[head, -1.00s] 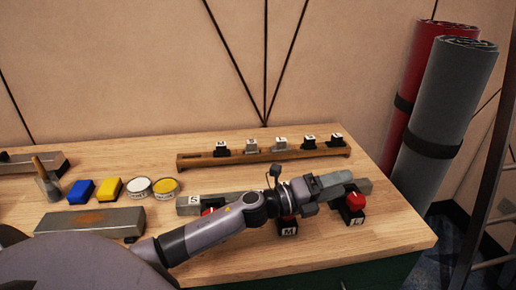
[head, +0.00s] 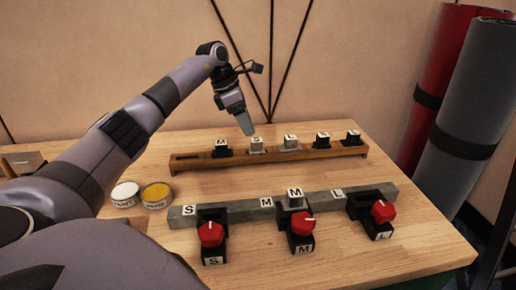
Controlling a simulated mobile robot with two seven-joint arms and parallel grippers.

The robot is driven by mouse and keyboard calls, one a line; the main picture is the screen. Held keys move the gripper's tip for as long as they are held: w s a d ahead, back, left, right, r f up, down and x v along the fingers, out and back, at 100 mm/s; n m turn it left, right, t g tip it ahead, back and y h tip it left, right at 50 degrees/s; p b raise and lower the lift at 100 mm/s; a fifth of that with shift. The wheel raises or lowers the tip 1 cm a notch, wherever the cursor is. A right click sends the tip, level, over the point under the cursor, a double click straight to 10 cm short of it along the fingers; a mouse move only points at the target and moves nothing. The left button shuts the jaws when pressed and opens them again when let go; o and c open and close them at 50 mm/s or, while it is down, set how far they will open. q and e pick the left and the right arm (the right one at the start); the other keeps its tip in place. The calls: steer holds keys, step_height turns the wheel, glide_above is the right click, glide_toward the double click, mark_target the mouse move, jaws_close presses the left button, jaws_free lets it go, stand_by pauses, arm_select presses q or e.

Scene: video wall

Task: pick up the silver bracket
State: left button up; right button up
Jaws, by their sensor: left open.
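My left gripper (head: 246,130) points down just above the back wooden rail, its tip close to a silver bracket (head: 257,148) with a white S label. It looks empty; the gap between its fingers is hard to see from this side. Another silver bracket (head: 290,145), labelled L, sits to the right on the same rail. A small silver piece with an M label (head: 294,199) sits at the middle of the front grey bar. My right gripper is not in view.
The wooden rail (head: 190,163) also bears black brackets (head: 222,150). In front, a grey bar (head: 240,210) carries black holders with red knobs (head: 210,234). Two round tins (head: 156,194) stand left. Rolled mats (head: 470,120) stand at right. Wood between the rails is clear.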

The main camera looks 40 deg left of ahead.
mark_target(256, 139)
arm_select(q)
steer(key=x, duration=0.7)
steer(key=shift+d+r, duration=0.1)
steer(key=shift+d, duration=0.1)
jaws_close()
